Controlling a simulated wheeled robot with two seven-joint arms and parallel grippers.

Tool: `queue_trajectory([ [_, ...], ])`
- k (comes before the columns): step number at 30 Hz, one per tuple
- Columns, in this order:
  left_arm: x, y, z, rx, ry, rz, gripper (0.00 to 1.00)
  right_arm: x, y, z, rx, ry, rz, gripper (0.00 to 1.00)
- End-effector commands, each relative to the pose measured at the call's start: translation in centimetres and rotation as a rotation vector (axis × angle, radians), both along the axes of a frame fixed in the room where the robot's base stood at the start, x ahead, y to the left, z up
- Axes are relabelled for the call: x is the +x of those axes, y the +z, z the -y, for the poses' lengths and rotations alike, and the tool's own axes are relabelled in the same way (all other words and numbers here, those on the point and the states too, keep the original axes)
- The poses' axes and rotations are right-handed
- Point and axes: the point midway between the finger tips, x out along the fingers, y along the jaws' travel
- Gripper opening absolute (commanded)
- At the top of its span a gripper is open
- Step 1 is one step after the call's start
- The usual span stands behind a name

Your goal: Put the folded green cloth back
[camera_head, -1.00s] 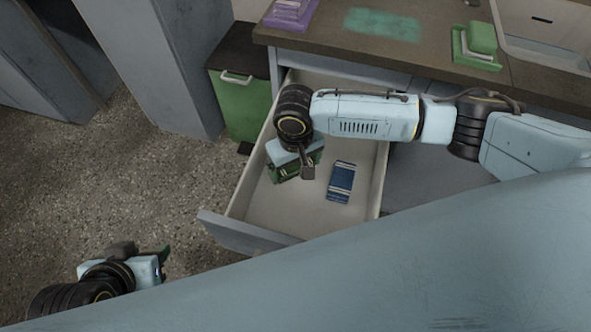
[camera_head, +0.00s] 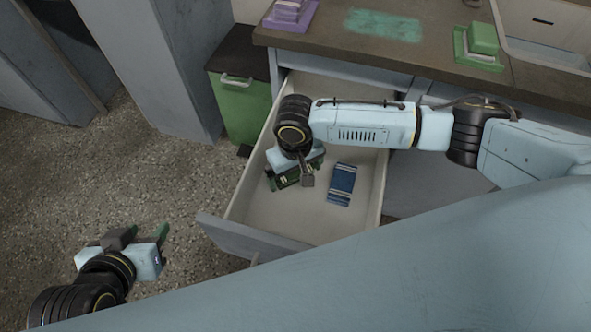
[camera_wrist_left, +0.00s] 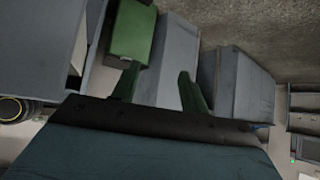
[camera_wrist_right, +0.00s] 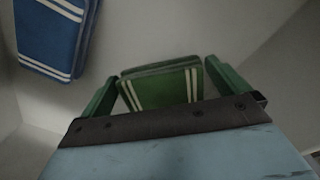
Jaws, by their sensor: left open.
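The folded green cloth (camera_head: 285,181), dark green with pale stripes, lies in the left part of the open drawer. My right gripper (camera_head: 306,180) is directly over it and partly hides it. In the right wrist view the cloth (camera_wrist_right: 160,88) shows between the two spread green fingers (camera_wrist_right: 163,92), with a visible gap on the left; contact on the right is unclear. My left gripper (camera_head: 140,236) is open and empty over the floor, left of the drawer.
A folded blue striped cloth (camera_head: 342,184) lies in the drawer (camera_head: 285,225) right of the green one. Above, the counter (camera_head: 330,50) holds a purple item (camera_head: 290,14), a teal patch (camera_head: 383,25), a green block (camera_head: 482,40) and a sink. A green cabinet (camera_head: 243,108) stands left of the drawer.

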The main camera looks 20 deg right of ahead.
Motion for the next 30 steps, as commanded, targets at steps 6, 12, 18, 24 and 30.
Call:
queue_trajectory([
  [6, 0.1, 0.1, 0.1, -0.002, -0.001, 0.008, 0.44, 0.0, 0.5, 0.0, 0.0, 0.001, -0.001, 1.0],
  [12, -2.4, -1.4, -1.1, 0.038, 0.015, -0.158, 0.44, 0.0, 1.9, 0.0, 0.001, 0.0, 0.0, 1.0],
  [18, -6.2, -3.4, -2.7, 0.094, 0.038, -0.392, 0.44, 0.0, 4.3, 0.0, 0.001, 0.0, 0.0, 1.0],
  [24, -7.4, -6.4, -4.0, 0.133, 0.049, -0.512, 0.44, 0.0, 6.9, 0.0, 0.001, 0.0, 0.0, 1.0],
  [30, -7.0, -9.7, -4.9, 0.153, 0.052, -0.527, 0.44, 0.0, 9.4, 0.0, 0.001, 0.0, 0.0, 1.0],
])
